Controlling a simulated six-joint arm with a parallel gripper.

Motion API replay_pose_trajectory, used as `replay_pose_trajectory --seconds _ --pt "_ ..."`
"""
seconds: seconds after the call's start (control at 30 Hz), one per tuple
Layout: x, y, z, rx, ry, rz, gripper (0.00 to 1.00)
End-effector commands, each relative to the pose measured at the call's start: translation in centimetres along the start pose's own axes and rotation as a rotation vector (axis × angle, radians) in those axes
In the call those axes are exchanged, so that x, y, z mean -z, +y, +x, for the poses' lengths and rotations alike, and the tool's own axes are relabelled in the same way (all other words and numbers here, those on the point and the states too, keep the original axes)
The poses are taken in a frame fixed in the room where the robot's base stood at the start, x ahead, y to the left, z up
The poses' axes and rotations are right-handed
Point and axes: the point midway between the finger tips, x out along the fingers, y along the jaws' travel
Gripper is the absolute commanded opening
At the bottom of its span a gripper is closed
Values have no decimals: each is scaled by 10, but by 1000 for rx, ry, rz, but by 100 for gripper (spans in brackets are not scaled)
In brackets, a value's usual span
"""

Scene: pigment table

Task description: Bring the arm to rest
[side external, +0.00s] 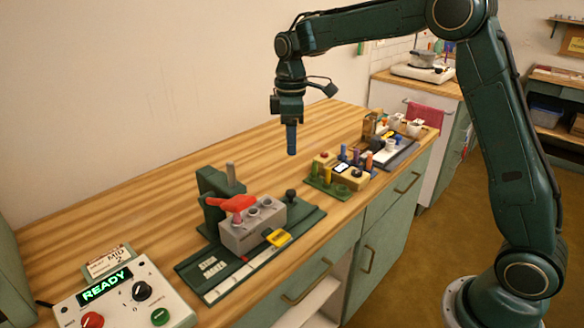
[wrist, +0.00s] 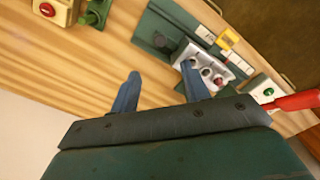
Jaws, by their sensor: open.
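My gripper (side external: 291,140) hangs from the arm over the wooden table (side external: 120,205), pointing down, with clear air beneath it. In the wrist view my gripper (wrist: 160,90) shows two blue fingers spread apart with nothing between them. In the side view the fingers line up, so the gap is hidden there. The arm reaches in from the right, with its elbow high.
A green fixture (side external: 310,218) holds a grey block (side external: 252,228) with a red-handled tool (side external: 232,203), left of and nearer than my gripper. A control box (side external: 125,300) reads READY. A peg rack (side external: 328,187) and a yellowish box (side external: 350,177) stand to the right.

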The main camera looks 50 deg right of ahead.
Motion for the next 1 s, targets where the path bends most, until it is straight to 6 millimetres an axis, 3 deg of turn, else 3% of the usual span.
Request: replay_pose_trajectory --seconds 0.27,0.47,1.0 --pt "-1 -1 -1 -2 2 3 46" --pt "-8 -9 -14 -18 17 32 46" --pt "-70 -82 -75 -108 134 265 46"
